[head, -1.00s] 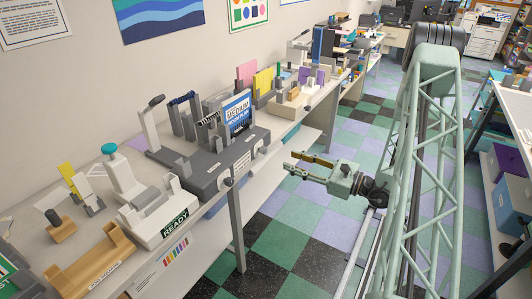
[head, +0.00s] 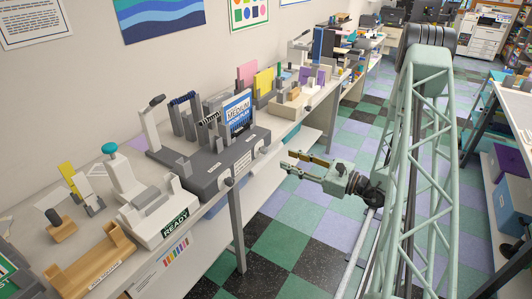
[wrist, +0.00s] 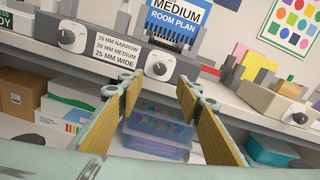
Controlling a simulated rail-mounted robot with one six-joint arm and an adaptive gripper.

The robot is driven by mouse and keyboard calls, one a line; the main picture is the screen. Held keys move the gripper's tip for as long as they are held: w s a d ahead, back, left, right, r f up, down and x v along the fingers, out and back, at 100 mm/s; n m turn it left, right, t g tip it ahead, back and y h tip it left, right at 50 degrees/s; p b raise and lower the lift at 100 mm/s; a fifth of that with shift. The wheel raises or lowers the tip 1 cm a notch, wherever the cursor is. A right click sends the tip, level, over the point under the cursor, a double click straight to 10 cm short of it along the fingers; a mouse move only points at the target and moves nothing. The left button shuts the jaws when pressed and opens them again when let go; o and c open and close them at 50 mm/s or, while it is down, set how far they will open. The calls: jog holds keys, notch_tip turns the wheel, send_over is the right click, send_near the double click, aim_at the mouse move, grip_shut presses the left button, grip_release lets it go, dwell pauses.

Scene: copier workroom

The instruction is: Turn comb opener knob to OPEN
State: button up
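The dark grey comb machine (head: 215,178) stands on the left bench. In the wrist view its front (wrist: 115,58) carries a left dial knob (wrist: 73,37) and a right dial knob (wrist: 160,68), with a label listing 15, 20 and 25 MM between them. I cannot read an OPEN mark, nor tell which knob is the opener's. My gripper (head: 291,161) is open and empty, over the aisle to the right of the machine and apart from it. In the wrist view its two fingers (wrist: 160,88) are spread, with the right knob just beyond the gap between their tips.
A "MEDIUM ROOM PLAN" card (head: 238,110) stands on the machine. A white device marked READY (head: 160,218) and a wooden tray (head: 95,262) are to its left. A beige box with a dial (wrist: 265,100) is to its right. The aisle floor (head: 290,225) is clear.

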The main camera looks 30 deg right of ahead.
aim_at(266, 151)
jog(key=shift+b+x, duration=0.8)
jog(key=shift+x, duration=5)
jog(key=c, duration=0.9)
